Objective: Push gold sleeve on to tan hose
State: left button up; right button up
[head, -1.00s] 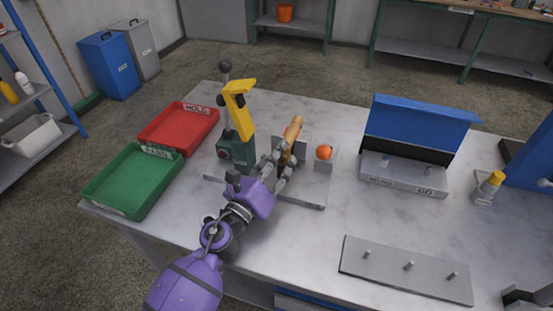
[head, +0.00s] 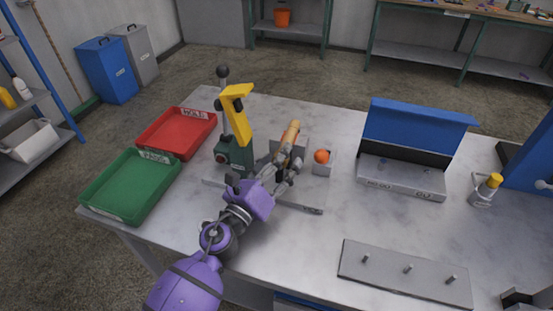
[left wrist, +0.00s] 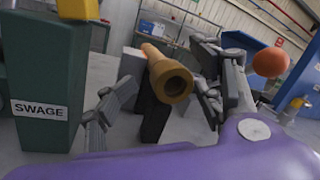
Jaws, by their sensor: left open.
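A tan-gold tube (head: 291,132) lies in a grey holder on the bench and points toward my left gripper. In the left wrist view its open round end (left wrist: 174,82) faces me, with a thicker gold-brown rim. I cannot tell clearly where the gold sleeve and the tan hose meet. My left gripper (head: 283,172) is at the near end of the tube. In the left wrist view its open fingers (left wrist: 162,103) stand apart on both sides of the tube, with gaps.
A green press (head: 234,153) with a yellow lever stands close left of the gripper. An orange ball (head: 321,157) on a grey block is close right. Green tray (head: 130,187) and red tray (head: 177,132) lie left.

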pick_arm(q)
jog(key=v, duration=1.2)
dwell(0.3)
